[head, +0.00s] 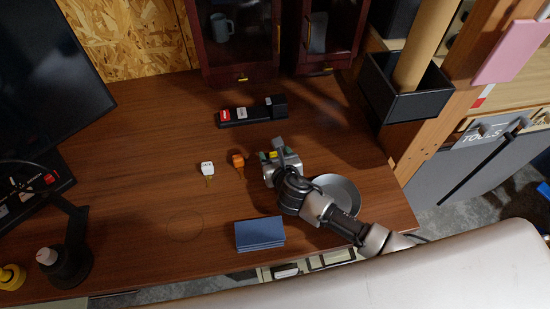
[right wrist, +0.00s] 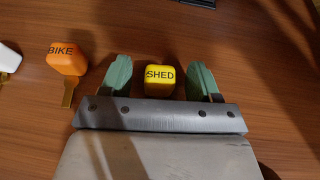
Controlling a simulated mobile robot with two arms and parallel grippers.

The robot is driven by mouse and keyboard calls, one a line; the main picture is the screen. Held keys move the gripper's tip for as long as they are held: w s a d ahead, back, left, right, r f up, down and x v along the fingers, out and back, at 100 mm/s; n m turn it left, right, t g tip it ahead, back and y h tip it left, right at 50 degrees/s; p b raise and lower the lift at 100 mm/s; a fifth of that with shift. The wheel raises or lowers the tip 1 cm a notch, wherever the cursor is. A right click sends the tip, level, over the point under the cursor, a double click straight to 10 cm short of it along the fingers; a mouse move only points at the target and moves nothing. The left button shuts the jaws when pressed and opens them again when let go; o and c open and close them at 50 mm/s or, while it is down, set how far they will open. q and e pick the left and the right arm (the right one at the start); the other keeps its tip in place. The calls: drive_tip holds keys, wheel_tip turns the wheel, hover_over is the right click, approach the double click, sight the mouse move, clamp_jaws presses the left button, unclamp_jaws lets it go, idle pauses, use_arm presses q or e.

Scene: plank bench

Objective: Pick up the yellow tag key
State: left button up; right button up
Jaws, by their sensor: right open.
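The yellow tag key (right wrist: 160,78), marked SHED, lies on the brown wooden desk. In the right wrist view its tag sits between the two green fingertips, with a gap on each side. Any metal key part is hidden behind the gripper's edge. In the head view a bit of the yellow tag (head: 273,155) shows at the jaws. My right gripper (head: 275,158) is open and low over the desk around the tag. It also fills the lower part of the right wrist view (right wrist: 159,80). My left gripper is not in view.
An orange BIKE tag key (head: 238,160) and a white tag key (head: 207,168) lie left of my right gripper. A black rack (head: 250,114) stands behind. A grey bowl (head: 340,188) is near my forearm. A blue stack (head: 260,234) lies in front. The desk's left middle is clear.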

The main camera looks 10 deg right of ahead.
drive_tip(key=c, duration=0.9)
drive_tip(key=shift+c, duration=0.5)
drive_tip(key=shift+r, duration=0.15)
